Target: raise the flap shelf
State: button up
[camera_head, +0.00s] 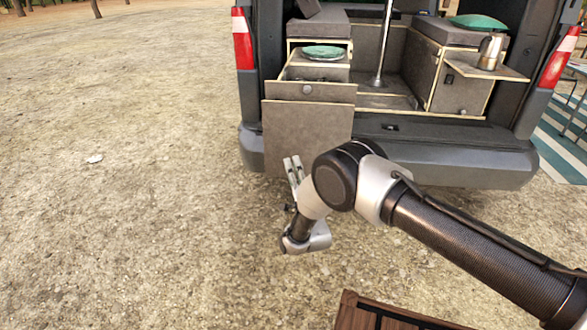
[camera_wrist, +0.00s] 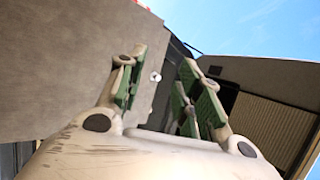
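The flap shelf, a grey-brown panel (camera_head: 306,135), appears to hang straight down at the van's rear, below the drawer front on the left. It fills the left of the wrist view (camera_wrist: 70,75). My gripper (camera_head: 293,168) is low, fingers pointing up, in front of the panel's lower part in the head view. The wrist view shows its green-padded fingers (camera_wrist: 160,88) spread apart with a gap between them. The left finger overlaps the panel and the right fingers are past its edge. A small round pale fitting (camera_wrist: 155,76) shows in the gap. I cannot tell whether any finger touches the panel.
The drawer front (camera_head: 308,92) juts out above the panel. A moka pot (camera_head: 490,52) stands on a raised side shelf (camera_head: 487,68) at right. The van's bumper (camera_head: 440,155) is right of the panel. A wooden slatted thing (camera_head: 385,315) lies at the bottom. Open ground lies left.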

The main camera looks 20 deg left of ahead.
jog(key=v, duration=1.2)
jog(key=shift+c, duration=0.4)
